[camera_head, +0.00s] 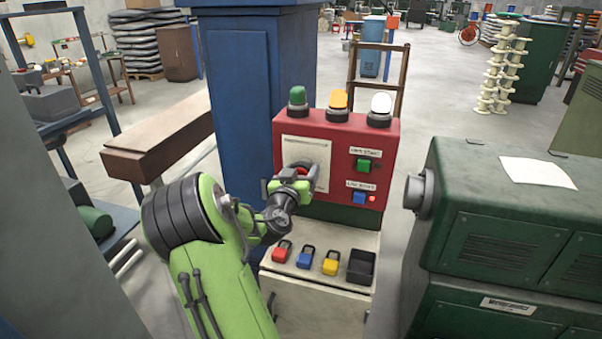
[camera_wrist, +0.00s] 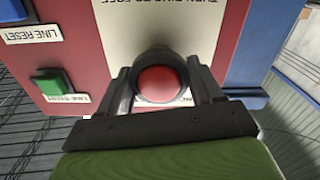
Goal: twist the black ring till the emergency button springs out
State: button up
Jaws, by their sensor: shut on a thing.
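The red emergency button (camera_wrist: 160,84) sits inside a black ring (camera_wrist: 160,102) on a pale plate (camera_head: 323,158) on the front of the red control box (camera_head: 355,142). In the wrist view my gripper (camera_wrist: 166,92) has one finger on each side of the ring and is shut on it. In the head view my gripper (camera_head: 290,184) is at the plate, and it covers much of the button and ring. I cannot tell how far the button stands out from the ring.
A green button (camera_head: 363,165) and a blue button (camera_head: 358,197) sit right of the plate. Several padlocks (camera_head: 304,257) and a black bin (camera_head: 361,266) are on the ledge below. A blue column (camera_head: 240,90) stands left, a green machine (camera_head: 510,240) right.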

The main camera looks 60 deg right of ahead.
jog(key=shift+f+b, duration=0.1)
jog(key=shift+b, duration=0.3)
jog(key=m+b, duration=0.2)
jog(key=b, duration=0.2)
jog(key=m+b, duration=0.1)
jog(key=b, duration=0.3)
jog(key=shift+f+m, duration=0.2)
jog(key=shift+m, duration=0.2)
jog(key=m+b, duration=0.2)
jog(key=b, duration=0.3)
jog(key=shift+s+r+m+b, duration=0.1)
jog(key=shift+m+b, duration=0.2)
jog(key=shift+m, duration=0.1)
jog(key=shift+r+m+b, duration=0.15)
jog(key=shift+m+b, duration=0.55)
jog(key=shift+b, duration=0.45)
jog(key=shift+r, duration=0.1)
jog(key=o, duration=1)
